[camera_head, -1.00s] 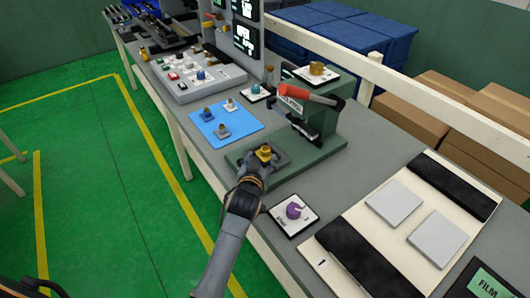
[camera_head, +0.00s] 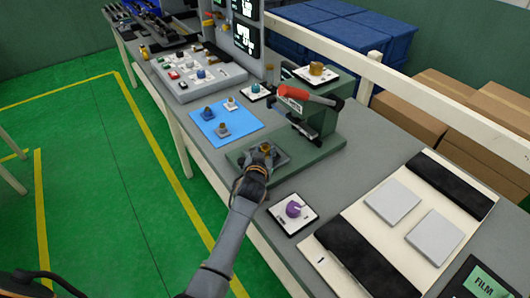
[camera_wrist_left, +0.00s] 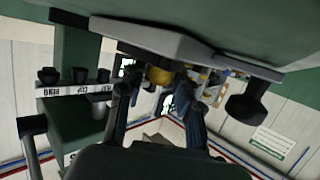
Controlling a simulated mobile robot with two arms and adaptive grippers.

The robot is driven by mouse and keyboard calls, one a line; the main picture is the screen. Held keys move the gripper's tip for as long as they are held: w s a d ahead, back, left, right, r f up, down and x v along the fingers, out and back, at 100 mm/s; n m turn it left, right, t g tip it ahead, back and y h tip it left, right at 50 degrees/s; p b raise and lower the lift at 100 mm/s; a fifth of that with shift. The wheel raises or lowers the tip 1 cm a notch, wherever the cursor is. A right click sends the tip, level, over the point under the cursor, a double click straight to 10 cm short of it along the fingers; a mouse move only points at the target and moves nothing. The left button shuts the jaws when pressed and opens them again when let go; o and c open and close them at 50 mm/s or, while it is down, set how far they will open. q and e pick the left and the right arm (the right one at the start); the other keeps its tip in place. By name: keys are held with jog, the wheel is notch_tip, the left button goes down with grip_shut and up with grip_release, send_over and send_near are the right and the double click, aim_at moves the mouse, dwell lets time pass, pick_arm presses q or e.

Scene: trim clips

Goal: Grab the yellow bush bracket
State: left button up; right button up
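The yellow bush bracket (camera_head: 266,148) sits on a dark plate on the green base (camera_head: 315,160) of the press. My left gripper (camera_head: 263,161) is at its near side and partly hides it. In the left wrist view, the yellow bush (camera_wrist_left: 160,76) shows between the two spread fingers of my left gripper (camera_wrist_left: 158,95), with gaps visible at its sides. The left gripper looks open. I cannot tell whether a finger touches the bracket. My right gripper is not in view.
A blue mat (camera_head: 226,122) with several small brackets lies behind. A white card with a purple part (camera_head: 292,210) lies near right. A gold part (camera_head: 316,69) sits on a card atop the press.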

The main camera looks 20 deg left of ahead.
pick_arm(q)
grip_shut()
